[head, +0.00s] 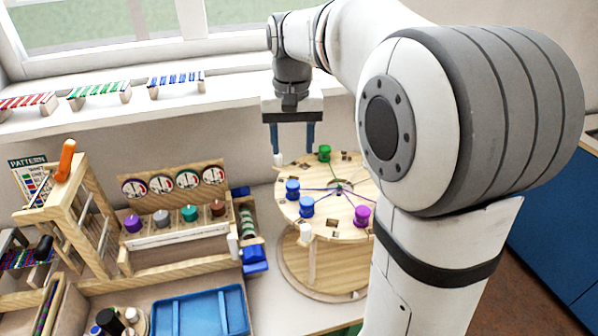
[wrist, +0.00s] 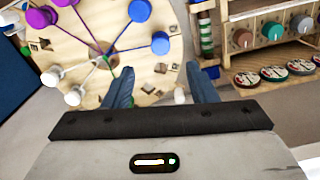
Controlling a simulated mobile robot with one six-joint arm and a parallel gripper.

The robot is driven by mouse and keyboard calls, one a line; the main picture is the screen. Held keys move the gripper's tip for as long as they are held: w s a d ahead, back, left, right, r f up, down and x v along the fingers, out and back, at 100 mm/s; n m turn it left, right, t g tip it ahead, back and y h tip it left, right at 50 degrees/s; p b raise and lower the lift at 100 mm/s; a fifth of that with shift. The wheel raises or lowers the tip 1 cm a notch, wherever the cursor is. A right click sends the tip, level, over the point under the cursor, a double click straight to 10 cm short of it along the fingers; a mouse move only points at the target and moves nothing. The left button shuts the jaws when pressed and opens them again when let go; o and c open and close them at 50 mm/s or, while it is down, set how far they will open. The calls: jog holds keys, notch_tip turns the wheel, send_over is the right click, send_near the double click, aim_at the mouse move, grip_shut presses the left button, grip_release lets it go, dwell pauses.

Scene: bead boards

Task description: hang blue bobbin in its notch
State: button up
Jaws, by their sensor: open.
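A round wooden bead board (head: 335,230) carries bobbins around its rim, with threads running to its centre. Two blue bobbins, one (head: 292,189) and another (head: 306,206), sit at its left side; the wrist view shows them as one at the top (wrist: 139,10) and one nearer (wrist: 160,43). I cannot tell which one is meant. My gripper (head: 293,151) is above the board's far left edge, fingers pointing down, open and apart from both blue bobbins. In the wrist view my gripper (wrist: 160,90) has nothing visibly held between its fingers.
A green bobbin (head: 324,152) is at the board's far edge and a purple one (head: 361,215) at the right. White bobbins (wrist: 50,77) show in the wrist view. A wooden rack with dials (head: 180,220) and a blue tray (head: 200,312) stand left. My arm hides the board's right side.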

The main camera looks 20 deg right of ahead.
jog(key=shift+n+t, duration=0.7)
jog(key=shift+t, duration=0.2)
jog(key=s+f, duration=0.1)
jog(key=s, duration=0.3)
jog(key=s+f, duration=0.1)
jog(key=s, duration=0.2)
jog(key=s+f, duration=0.1)
jog(key=s, duration=0.3)
jog(key=shift+s+f, duration=0.25)
jog(key=shift+s, duration=0.1)
jog(key=s+f+n+t, duration=0.1)
jog(key=s+f, duration=0.4)
jog(key=s, duration=0.2)
jog(key=shift+s+f, duration=0.35)
jog(key=shift+f, duration=0.05)
jog(key=shift+d, duration=0.1)
